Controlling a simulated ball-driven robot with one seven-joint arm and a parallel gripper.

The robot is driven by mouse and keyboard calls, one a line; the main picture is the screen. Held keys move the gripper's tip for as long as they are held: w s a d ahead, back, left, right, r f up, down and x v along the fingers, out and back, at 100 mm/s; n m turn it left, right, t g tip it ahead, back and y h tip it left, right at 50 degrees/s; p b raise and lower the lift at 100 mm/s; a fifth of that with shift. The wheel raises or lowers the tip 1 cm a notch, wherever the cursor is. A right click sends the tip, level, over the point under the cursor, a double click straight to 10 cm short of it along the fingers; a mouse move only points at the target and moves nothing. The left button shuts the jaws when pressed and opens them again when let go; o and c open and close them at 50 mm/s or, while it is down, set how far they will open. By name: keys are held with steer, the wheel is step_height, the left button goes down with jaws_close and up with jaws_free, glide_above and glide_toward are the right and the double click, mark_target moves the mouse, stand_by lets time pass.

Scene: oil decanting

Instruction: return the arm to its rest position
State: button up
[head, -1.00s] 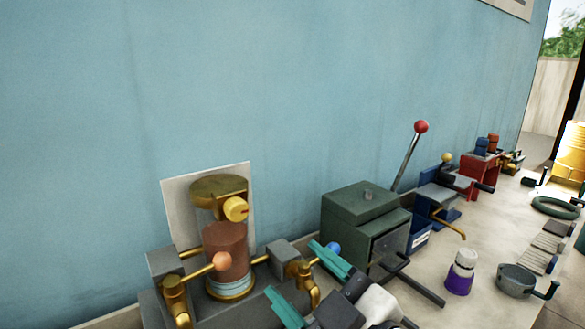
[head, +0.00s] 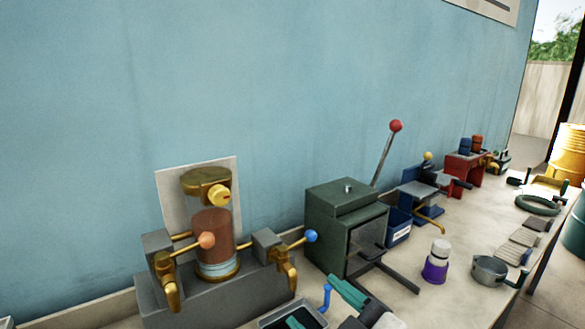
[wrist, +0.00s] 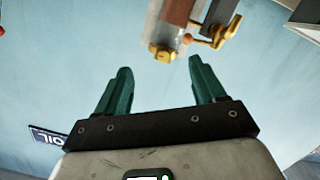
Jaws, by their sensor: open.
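My gripper (head: 322,308) is at the bottom edge of the head view, with teal fingers spread apart and nothing between them. It is in front of and to the right of the decanting apparatus, apart from it. In the wrist view my gripper (wrist: 159,66) also shows open and empty, with the wall behind it. The decanter (head: 211,236) holds brown liquid above a thin pale-blue layer. Brass taps with an orange knob (head: 207,240) and a blue knob (head: 311,236) flank it. Most of my arm is out of view.
The blue wall closes off the back.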

steer(key=s+d+f+m+g+h, duration=0.3)
steer(key=d+f, duration=0.4)
steer(key=f, duration=0.4)
steer(key=s+d+f+m+g+h, duration=0.35)
steer(key=d+f, duration=0.25)
steer(key=f, duration=0.5)
steer(key=s+d+f+m+g+h, duration=0.1)
steer(key=s+d+f+m+g, duration=0.2)
steer(key=s+d+f, duration=0.2)
steer(key=s+d+f+m+g+h, duration=0.1)
steer(key=s+d+f+m+g, duration=0.2)
steer(key=s, duration=1.1)
step_height(320, 180, down, 6)
steer(key=shift+d+r, duration=0.15)
steer(key=shift+d, duration=0.95)
